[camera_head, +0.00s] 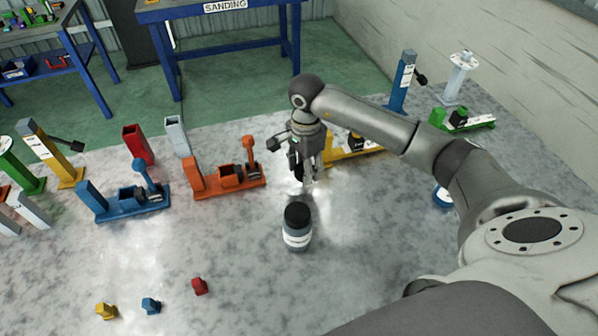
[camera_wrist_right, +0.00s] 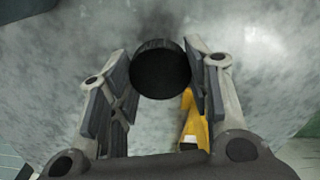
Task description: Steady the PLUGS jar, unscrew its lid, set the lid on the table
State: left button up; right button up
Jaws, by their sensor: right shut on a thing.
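The jar (camera_head: 297,237) stands upright on the table, grey-blue with a white label too small to read. Its black lid (camera_head: 298,213) is on top of it. In the right wrist view the lid (camera_wrist_right: 160,70) is a black disc between the fingertips, and it hides the jar's body. My right gripper (camera_head: 308,183) points down at the lid and is shut on it. In the head view its fingertips show just behind and above the lid. My left gripper is not in view, and nothing is seen steadying the jar.
The grey table (camera_head: 240,265) is clear around the jar. Orange (camera_head: 228,182), blue (camera_head: 125,203) and yellow (camera_head: 345,153) stands are behind it. Small red (camera_head: 199,286), blue (camera_head: 151,305) and yellow (camera_head: 106,311) pieces lie at front left.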

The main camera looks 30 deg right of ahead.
aim_at(299, 184)
jog(key=shift+w+a+f, duration=0.2)
jog(key=shift+w+f, duration=0.35)
jog(key=shift+f, duration=0.15)
jog(key=shift+w+a+f+p, duration=0.15)
jog(key=shift+w+f+p, duration=0.05)
jog(key=shift+f+p, duration=0.25)
notch_tip(299, 184, down, 2)
jog(key=shift+f+p, duration=0.2)
jog(key=shift+p, duration=0.45)
jog(key=shift+f, duration=0.2)
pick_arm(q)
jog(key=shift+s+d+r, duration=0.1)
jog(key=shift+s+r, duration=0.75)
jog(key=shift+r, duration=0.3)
pick_arm(e)
jog(key=shift+f, duration=0.1)
jog(key=shift+f+b, duration=0.15)
jog(key=shift+b, duration=0.15)
jog(key=o, duration=1.1)
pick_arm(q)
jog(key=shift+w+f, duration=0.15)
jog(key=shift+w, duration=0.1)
